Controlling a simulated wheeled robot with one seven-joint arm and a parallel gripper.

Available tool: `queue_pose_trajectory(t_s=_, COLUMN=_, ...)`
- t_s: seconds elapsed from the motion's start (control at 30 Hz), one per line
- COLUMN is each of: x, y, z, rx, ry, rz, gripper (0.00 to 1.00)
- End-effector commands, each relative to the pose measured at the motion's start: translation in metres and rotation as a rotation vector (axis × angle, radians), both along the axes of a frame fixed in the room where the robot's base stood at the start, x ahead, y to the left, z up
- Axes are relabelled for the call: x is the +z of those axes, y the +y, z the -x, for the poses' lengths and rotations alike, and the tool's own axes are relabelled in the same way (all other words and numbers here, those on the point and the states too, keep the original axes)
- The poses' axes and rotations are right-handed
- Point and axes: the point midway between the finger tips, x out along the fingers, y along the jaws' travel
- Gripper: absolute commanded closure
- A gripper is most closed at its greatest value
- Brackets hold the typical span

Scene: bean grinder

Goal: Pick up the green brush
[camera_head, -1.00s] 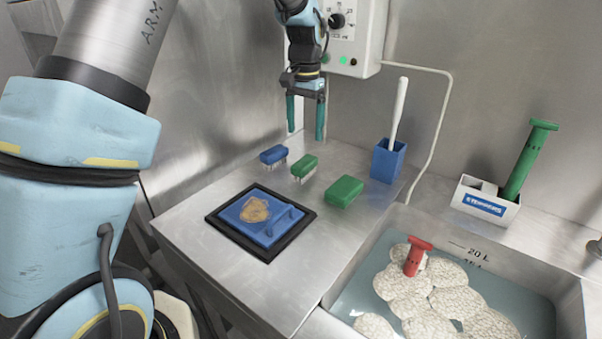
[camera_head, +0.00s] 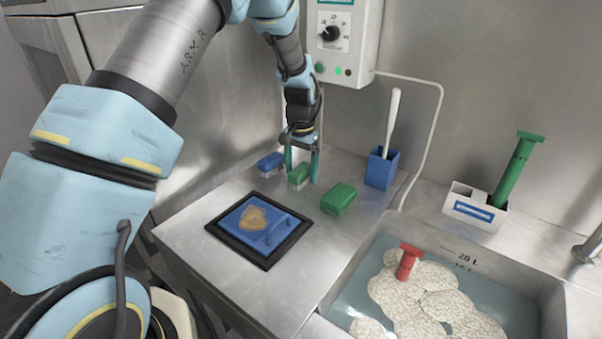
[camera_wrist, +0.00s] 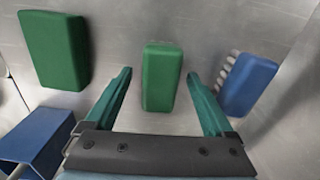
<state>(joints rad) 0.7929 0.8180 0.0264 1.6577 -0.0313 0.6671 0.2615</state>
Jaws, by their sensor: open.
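The green brush (camera_head: 299,175), a small green block with pale bristles, stands on the steel counter between a blue brush and a green block. My gripper (camera_head: 301,174) is directly over it, pointing down, with its teal fingers open. In the wrist view the green brush (camera_wrist: 161,76) lies between the open fingers of my gripper (camera_wrist: 160,80), with a gap on each side. The fingers do not appear to touch it.
A blue brush (camera_head: 270,164) stands close on the left, and a larger green block (camera_head: 338,198) lies on the right. A blue holder (camera_head: 381,169) with a white handle stands farther right. A black-framed blue board (camera_head: 262,229) lies in front. A water-filled sink (camera_head: 352,292) is at right.

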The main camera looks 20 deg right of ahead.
Motion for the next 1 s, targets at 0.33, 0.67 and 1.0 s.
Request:
queue_pose_trajectory(t_s=0.33, x=-0.0007, y=-0.0002, z=-0.0001, rx=0.000, ry=-0.001, rz=0.001, gripper=0.12)
queue_pose_trajectory(t_s=0.67, x=-0.0046, y=-0.0002, z=-0.0002, rx=0.000, ry=-0.001, rz=0.001, gripper=0.12)
queue_pose_trajectory(t_s=1.0, x=-0.0046, y=-0.0002, z=-0.0002, rx=0.000, ry=-0.001, rz=0.001, gripper=0.21)
